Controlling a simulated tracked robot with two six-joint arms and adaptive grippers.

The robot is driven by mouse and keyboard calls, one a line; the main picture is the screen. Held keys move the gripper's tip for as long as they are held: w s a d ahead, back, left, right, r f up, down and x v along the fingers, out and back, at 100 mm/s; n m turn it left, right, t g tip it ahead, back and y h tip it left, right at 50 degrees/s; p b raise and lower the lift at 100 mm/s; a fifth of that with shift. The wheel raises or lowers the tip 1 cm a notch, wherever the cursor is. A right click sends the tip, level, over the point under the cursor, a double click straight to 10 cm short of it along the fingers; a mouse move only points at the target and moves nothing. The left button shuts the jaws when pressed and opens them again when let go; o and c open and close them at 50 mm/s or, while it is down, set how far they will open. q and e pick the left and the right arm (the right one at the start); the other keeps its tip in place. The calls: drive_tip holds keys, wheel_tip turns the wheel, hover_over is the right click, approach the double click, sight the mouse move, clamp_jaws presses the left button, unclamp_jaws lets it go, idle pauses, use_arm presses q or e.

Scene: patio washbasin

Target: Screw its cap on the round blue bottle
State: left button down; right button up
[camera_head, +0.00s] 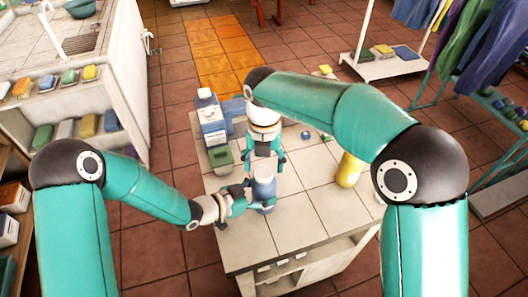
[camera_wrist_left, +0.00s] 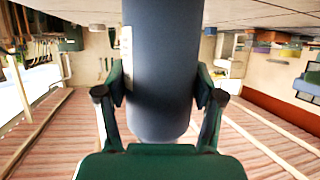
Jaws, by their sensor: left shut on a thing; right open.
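The round blue bottle (camera_head: 263,187) stands upright at the left part of the tiled counter. My left gripper (camera_head: 256,204) is shut on its side, low on the body. In the left wrist view the bottle (camera_wrist_left: 162,50) is a smooth blue-grey cylinder with a pale label at its left edge, between the green fingers of the gripper (camera_wrist_left: 160,92). My right gripper (camera_head: 265,164) points down right above the bottle, its fingers apart around the top. The bottle's mouth is hidden behind it, so I cannot tell whether a cap sits there. A small blue round piece (camera_head: 305,135) lies on the counter behind.
A blue-and-white bottle (camera_head: 212,125) and a green container (camera_head: 222,158) stand close to the left of the grippers. A yellow bottle (camera_head: 348,169) stands to the right. The counter's front (camera_head: 300,225) is clear. A shelf (camera_head: 380,65) stands at the back right.

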sight(264, 190)
drive_tip(key=shift+f, duration=1.35)
drive_tip(key=shift+c, duration=0.2)
